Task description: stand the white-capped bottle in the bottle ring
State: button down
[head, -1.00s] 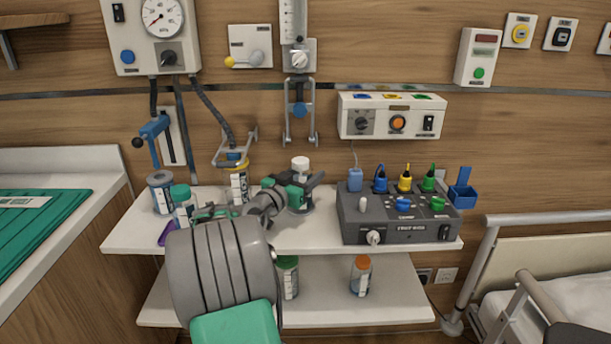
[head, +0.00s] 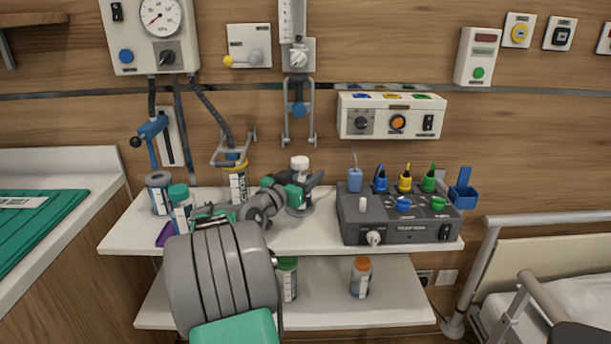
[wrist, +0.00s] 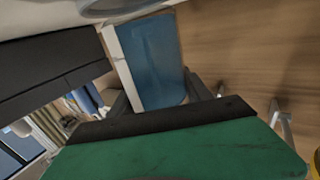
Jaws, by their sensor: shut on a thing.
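The white-capped bottle (head: 299,164) is upright at the middle of the upper shelf in the head view, its lower body partly hidden by my gripper. My gripper (head: 301,187) is shut around the bottle's body from the front left. In the wrist view the bottle (wrist: 152,60) shows as a clear body with blue contents between the dark fingers (wrist: 160,98).
A grey pump box (head: 398,225) with coloured connectors stands close to the right. A yellow-capped bottle (head: 237,185), a green-capped bottle (head: 181,205) and a grey-topped jar (head: 158,192) stand left. A wall bracket (head: 299,120) hangs behind. The upper shelf's front (head: 310,243) is clear.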

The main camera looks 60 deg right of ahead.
jog(key=shift+f+b, duration=0.35)
jog(key=shift+b, duration=0.3)
dwell(0.4)
